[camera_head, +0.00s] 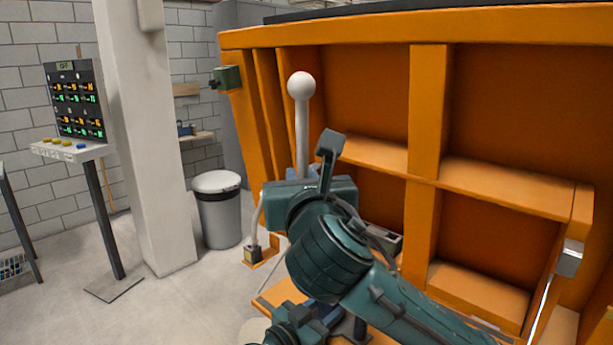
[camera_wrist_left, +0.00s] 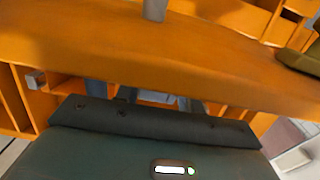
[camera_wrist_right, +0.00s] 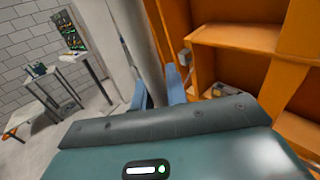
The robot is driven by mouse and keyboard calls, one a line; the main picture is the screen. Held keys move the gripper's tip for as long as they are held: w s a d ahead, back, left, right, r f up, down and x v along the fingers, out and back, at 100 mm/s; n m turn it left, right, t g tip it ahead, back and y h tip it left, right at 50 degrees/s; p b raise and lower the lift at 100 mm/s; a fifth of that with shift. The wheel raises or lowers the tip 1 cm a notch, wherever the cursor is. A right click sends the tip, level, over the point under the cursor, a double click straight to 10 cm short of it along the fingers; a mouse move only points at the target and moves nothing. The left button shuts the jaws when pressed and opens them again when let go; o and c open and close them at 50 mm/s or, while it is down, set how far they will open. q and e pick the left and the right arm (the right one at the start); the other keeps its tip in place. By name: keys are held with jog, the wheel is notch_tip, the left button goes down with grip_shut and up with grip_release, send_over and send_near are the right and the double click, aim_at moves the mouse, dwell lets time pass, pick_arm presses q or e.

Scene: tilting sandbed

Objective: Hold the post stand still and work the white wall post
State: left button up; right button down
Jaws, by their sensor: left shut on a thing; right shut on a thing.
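The white wall post (camera_head: 302,130) stands upright with a round white ball on top, in front of the orange sandbed. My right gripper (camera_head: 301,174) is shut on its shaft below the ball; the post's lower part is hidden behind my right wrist. In the right wrist view the post (camera_wrist_right: 147,55) runs down between the blue fingers. My left gripper (camera_wrist_left: 147,98) is shut on the edge of an orange board, which seems to be the post stand (camera_wrist_left: 160,55). In the head view only a bit of that board (camera_head: 283,291) shows beside my arm.
The big orange sandbed (camera_head: 430,110) with open shelves fills the right side. A grey bin (camera_head: 219,215), a white column (camera_head: 148,140) and a display console (camera_head: 76,105) stand at the left. Grey floor is free between them.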

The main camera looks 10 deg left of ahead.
pick_arm(q)
jog(key=o, duration=1.2)
